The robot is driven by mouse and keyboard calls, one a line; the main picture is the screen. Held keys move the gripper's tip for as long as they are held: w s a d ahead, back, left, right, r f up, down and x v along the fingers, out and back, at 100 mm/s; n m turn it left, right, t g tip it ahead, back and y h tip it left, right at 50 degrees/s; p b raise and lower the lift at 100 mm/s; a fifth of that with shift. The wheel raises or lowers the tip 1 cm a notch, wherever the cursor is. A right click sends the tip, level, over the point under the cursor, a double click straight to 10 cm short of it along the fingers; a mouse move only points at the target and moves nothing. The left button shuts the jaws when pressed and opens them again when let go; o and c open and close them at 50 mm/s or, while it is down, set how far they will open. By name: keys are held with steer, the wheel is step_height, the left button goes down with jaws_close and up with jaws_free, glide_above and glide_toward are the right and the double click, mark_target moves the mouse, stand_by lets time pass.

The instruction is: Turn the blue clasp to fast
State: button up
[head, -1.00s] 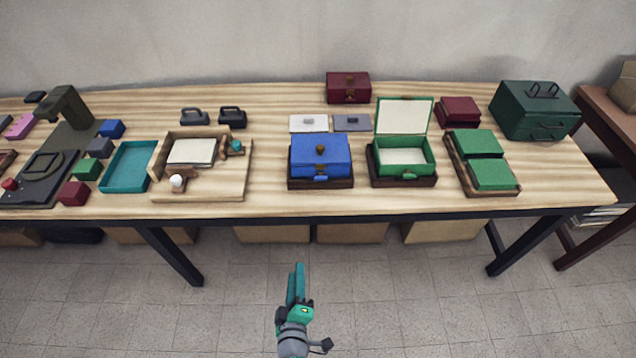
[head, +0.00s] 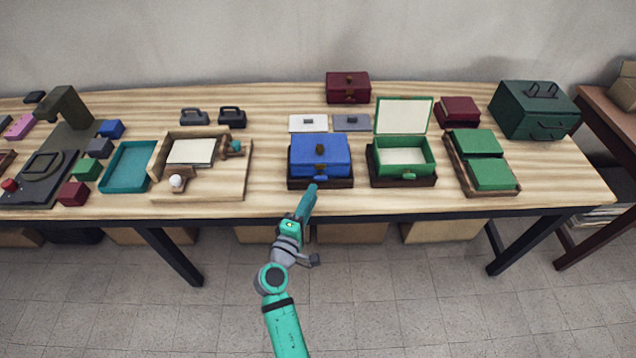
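The blue box (head: 320,150) sits shut on a dark base at the front middle of the table, with a brown knob on its lid. The small blue clasp (head: 321,177) is on its front face, low and near the middle; how far it is turned is too small to tell. My gripper (head: 310,188) is at the table's front edge, just below and left of the clasp in the picture. Its fingers look close together, but from this angle I cannot tell whether they are open or shut. I cannot tell whether it touches the clasp.
An open green box (head: 403,170) stands close on the right, and green blocks on a tray (head: 516,187) lie beyond it. A wooden fixture (head: 215,190) is to the left. A dark red box (head: 348,87) is behind. Bare tabletop (head: 268,170) lies left of the blue box.

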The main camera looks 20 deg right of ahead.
mark_target(319, 180)
steer(key=shift+x, duration=3.1)
jaws_close()
